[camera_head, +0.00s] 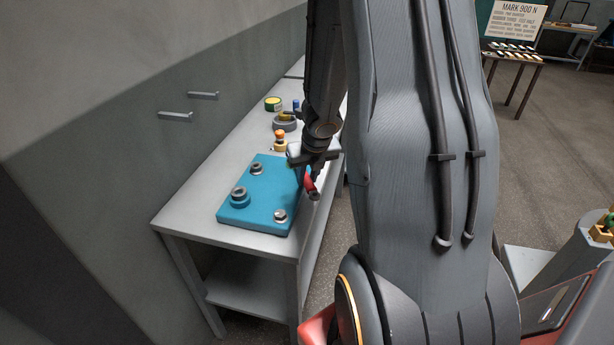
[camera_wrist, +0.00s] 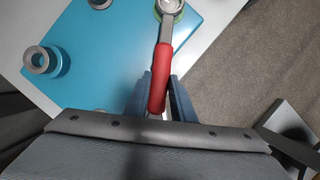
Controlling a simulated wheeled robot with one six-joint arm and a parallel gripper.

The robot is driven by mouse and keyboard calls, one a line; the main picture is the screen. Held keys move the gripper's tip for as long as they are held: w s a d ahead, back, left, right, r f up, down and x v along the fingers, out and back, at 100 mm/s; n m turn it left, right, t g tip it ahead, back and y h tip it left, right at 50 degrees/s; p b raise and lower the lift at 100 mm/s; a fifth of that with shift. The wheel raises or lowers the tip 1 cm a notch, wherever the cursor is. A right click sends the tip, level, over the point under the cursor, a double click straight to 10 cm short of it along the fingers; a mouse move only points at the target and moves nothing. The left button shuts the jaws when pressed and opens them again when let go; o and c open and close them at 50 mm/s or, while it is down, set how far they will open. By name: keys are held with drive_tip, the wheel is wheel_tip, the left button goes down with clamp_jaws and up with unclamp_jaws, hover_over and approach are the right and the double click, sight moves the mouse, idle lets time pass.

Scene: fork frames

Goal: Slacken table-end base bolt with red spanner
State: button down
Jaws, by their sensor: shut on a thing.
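A blue base plate (camera_head: 262,190) lies on the grey table (camera_head: 190,215) with several grey bolts on it. The bolt nearest the table end (camera_head: 280,215) stands upright at the plate's near corner. My gripper (camera_head: 313,168) is at the plate's right side, shut on the red handle of the spanner (camera_head: 311,186). In the wrist view the red spanner (camera_wrist: 161,78) lies between the blue fingers, its grey ring end over the plate near an edge. A yellow-green rim shows around that ring. I cannot tell whether the ring is seated on a bolt.
Behind the plate stand an orange-topped piece (camera_head: 280,141), a grey round dish (camera_head: 285,124) and a yellow-green tin (camera_head: 273,103). The wall (camera_head: 130,130) runs along the table's left side. Open floor (camera_head: 545,150) lies to the right. My arm hides part of the table.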

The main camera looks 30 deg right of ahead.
drive_tip(key=shift+f+b, duration=0.5)
drive_tip(key=shift+b, duration=0.1)
idle(0.3)
drive_tip(key=c, duration=2.3)
unclamp_jaws()
clamp_jaws()
drive_tip(key=shift+s+d+n+y+p, duration=0.15)
drive_tip(key=shift+d+n+p, duration=0.25)
drive_tip(key=shift+d+n, duration=0.25)
drive_tip(key=shift+s+d+n+y+p, duration=0.15)
drive_tip(key=shift+d+n+p, duration=0.25)
drive_tip(key=shift+d, duration=0.4)
drive_tip(key=shift+w+d+n+y+p, duration=0.15)
drive_tip(key=shift+d+n+y+p, duration=0.25)
drive_tip(key=shift+d+n+p, duration=0.6)
drive_tip(key=shift+w+d+n+y+p, duration=0.15)
drive_tip(key=shift+d+n+y+p, duration=0.05)
drive_tip(key=shift+d+n+p, duration=0.45)
drive_tip(key=shift+w+d+n+y+p, duration=0.1)
drive_tip(key=shift+d+n+y+p, duration=0.1)
drive_tip(key=shift+d+n+p, duration=0.35)
idle(0.4)
